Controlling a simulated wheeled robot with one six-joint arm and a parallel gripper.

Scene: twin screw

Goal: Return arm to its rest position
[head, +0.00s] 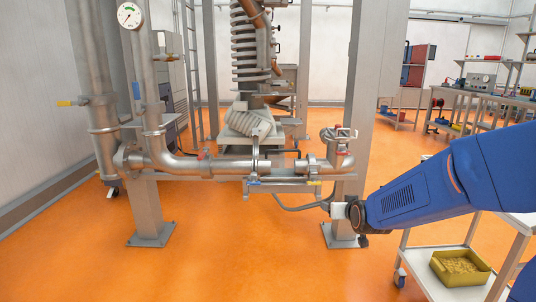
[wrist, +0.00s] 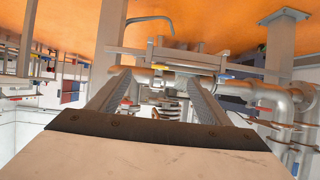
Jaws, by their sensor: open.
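My gripper (head: 340,210) is at the end of my blue arm, which reaches in from the right of the head view. It is in front of the grey steel post (head: 350,185), below the pipe elbow. In the wrist view my gripper (wrist: 157,78) shows two ribbed fingers spread apart, with nothing seen between them. The wrist picture is upside down, with the orange floor at the top.
A trolley (head: 428,272) with a yellow bin (head: 460,268) stands below my arm at the right. The steel pipe (head: 215,166) runs across the middle at low height. A second post (head: 146,212) stands at left. The orange floor in front is clear.

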